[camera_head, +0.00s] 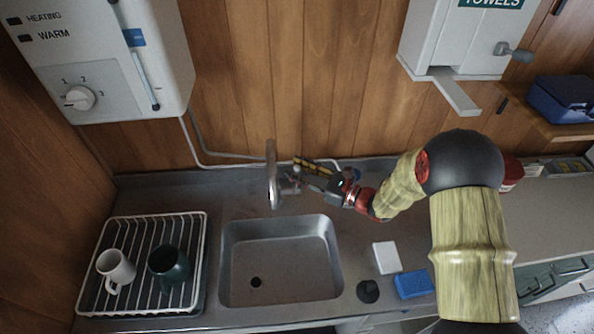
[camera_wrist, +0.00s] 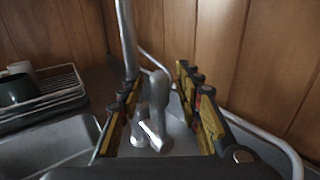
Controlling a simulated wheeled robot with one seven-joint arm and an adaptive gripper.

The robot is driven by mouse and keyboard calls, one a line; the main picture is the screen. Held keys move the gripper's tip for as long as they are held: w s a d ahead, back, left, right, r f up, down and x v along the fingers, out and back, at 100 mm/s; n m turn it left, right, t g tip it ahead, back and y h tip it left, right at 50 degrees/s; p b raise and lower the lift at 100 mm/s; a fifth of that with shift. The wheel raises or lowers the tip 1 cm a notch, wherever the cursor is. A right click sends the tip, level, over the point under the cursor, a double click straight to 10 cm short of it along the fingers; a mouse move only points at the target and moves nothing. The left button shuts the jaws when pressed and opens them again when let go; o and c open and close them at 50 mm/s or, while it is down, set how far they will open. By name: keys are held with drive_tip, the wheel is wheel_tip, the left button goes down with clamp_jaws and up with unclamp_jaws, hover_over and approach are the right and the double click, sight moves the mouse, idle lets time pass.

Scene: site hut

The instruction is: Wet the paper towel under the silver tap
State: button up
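The silver tap (camera_head: 271,175) stands behind the sink, with its upright spout. In the wrist view the spout (camera_wrist: 127,40) rises at left. A silver tap handle (camera_wrist: 157,110) lies between my fingers. My gripper (camera_head: 297,172) is just right of the tap; its yellow-and-black fingers (camera_wrist: 160,78) are spread on either side of the handle, with gaps visible. No paper towel shows in the gripper. A white flat square (camera_head: 386,257) lies right of the sink; I cannot tell whether it is a folded paper towel. No running water is visible.
The steel sink (camera_head: 232,262) is empty. A dish rack (camera_head: 204,232) with a white mug (camera_head: 117,268) and a dark green mug (camera_head: 170,265) stands left. A blue sponge (camera_head: 413,284) and black plug (camera_head: 367,291) lie right. A towel dispenser (camera_head: 440,45) hangs above.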

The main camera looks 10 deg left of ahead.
drive_tip(key=shift+a, duration=0.1)
drive_tip(key=shift+c, duration=1.1)
clamp_jaws()
